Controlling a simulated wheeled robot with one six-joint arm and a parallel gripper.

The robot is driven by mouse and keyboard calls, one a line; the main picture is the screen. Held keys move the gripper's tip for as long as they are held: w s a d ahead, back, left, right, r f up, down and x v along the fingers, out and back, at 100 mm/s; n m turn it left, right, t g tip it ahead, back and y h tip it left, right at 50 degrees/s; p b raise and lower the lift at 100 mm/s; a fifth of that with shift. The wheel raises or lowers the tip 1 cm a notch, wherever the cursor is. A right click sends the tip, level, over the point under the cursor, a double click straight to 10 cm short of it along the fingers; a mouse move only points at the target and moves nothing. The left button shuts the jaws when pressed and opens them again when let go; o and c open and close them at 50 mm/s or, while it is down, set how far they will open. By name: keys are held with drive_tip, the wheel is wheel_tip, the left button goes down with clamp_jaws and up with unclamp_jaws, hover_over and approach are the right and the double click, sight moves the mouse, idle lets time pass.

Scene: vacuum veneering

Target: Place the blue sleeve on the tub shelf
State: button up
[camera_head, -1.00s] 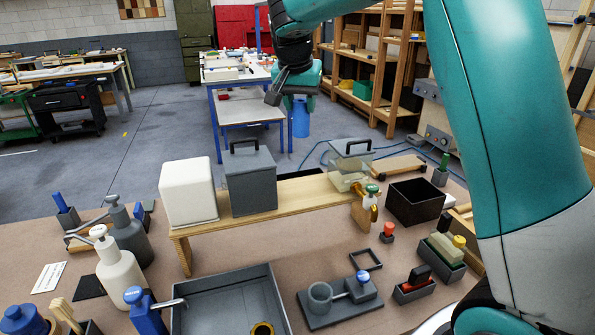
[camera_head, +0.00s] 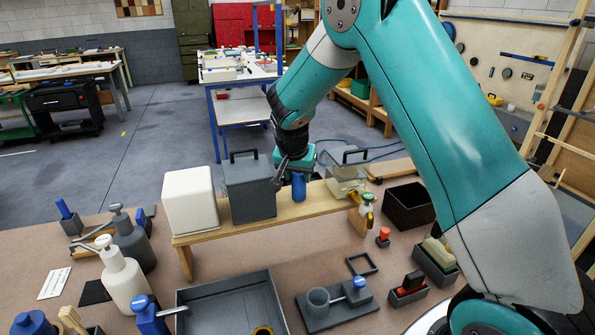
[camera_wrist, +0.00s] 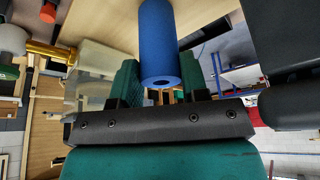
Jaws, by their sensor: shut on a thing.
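The blue sleeve (camera_head: 298,188) is upright over the wooden tub shelf (camera_head: 322,204), in the gap between the grey tub (camera_head: 250,190) and the clear tub (camera_head: 347,172). My gripper (camera_head: 295,172) is shut on it, seen in the head view partly hidden behind the wrist. In the wrist view the sleeve (camera_wrist: 160,40) lies between the two green fingers, with its open hollow end facing the camera. Its lower end appears at or just above the board; I cannot tell whether it touches.
A white tub (camera_head: 190,200) stands at the shelf's left. A small bottle with a green cap (camera_head: 367,212) is by the shelf's right front. A dark open box (camera_head: 410,205) stands to the right, and a grey tray (camera_head: 232,292) lies in front.

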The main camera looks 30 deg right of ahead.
drive_tip(key=o, duration=0.5)
drive_tip(key=shift+f, duration=0.15)
drive_tip(key=shift+c, duration=0.2)
drive_tip(key=o, duration=0.5)
drive_tip(key=shift+c, duration=0.2)
drive_tip(key=shift+a+r, duration=0.1)
drive_tip(key=shift+r, duration=0.35)
drive_tip(key=b+v, duration=0.3)
drive_tip(key=v, duration=0.8)
drive_tip(key=s+a+n+g+y, duration=0.1)
drive_tip(key=s+a+n+y, duration=0.2)
drive_tip(key=s+a+n, duration=0.5)
drive_tip(key=s+a+n+g+y, duration=0.2)
drive_tip(key=s+a+n, duration=0.6)
drive_tip(key=s, duration=1.5)
drive_tip(key=y, duration=0.2)
drive_tip(key=shift+s+a+r+y, duration=0.15)
drive_tip(key=shift+s+r+y, duration=0.15)
drive_tip(key=shift+r, duration=0.05)
